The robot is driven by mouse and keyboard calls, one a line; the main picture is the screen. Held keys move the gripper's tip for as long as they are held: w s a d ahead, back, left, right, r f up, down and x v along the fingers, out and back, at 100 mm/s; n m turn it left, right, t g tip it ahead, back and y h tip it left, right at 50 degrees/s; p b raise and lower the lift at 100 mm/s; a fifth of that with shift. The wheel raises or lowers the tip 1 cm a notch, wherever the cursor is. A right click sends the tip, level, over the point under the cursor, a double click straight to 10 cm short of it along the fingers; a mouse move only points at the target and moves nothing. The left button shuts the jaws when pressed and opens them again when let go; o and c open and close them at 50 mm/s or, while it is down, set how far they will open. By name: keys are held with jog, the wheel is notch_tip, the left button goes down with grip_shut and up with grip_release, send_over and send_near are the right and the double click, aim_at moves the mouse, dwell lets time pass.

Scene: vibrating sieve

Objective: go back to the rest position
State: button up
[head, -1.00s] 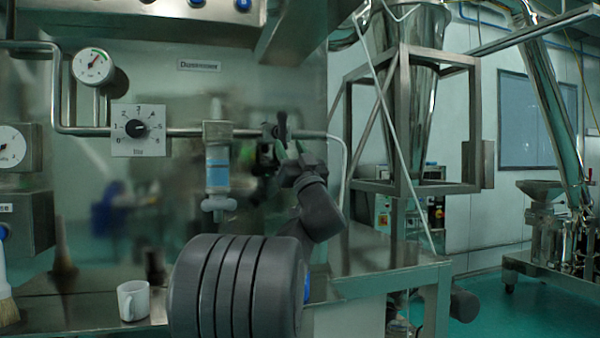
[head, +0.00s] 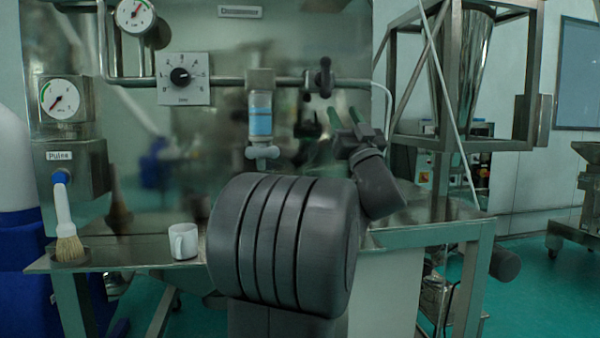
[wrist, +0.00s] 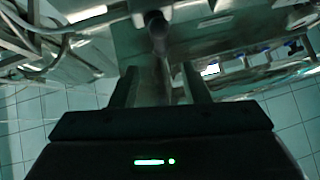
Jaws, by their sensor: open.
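My gripper (head: 345,128) is open and empty in the head view, raised above the right part of the steel table and in front of the panel. Its two fingers point up and stand apart. A dark valve handle (head: 325,77) on the pipe is just above and left of the fingers, apart from them in the head view. In the wrist view my gripper (wrist: 161,88) shows its two fingers spread, with a dark knob-ended handle (wrist: 157,28) beyond and between their tips. Nothing is held.
A white mug (head: 184,241) and a brush (head: 66,220) are at the left of the table (head: 130,258). A sight glass (head: 260,115), a dial (head: 183,78) and gauges (head: 61,99) are on the panel. A metal hopper (head: 465,60) in a frame stands at the right.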

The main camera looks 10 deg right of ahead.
aim_at(327, 82)
jog(key=p+x, duration=0.2)
jog(key=x, duration=1.2)
jog(key=shift+s+f, duration=0.1)
jog(key=shift+f, duration=0.05)
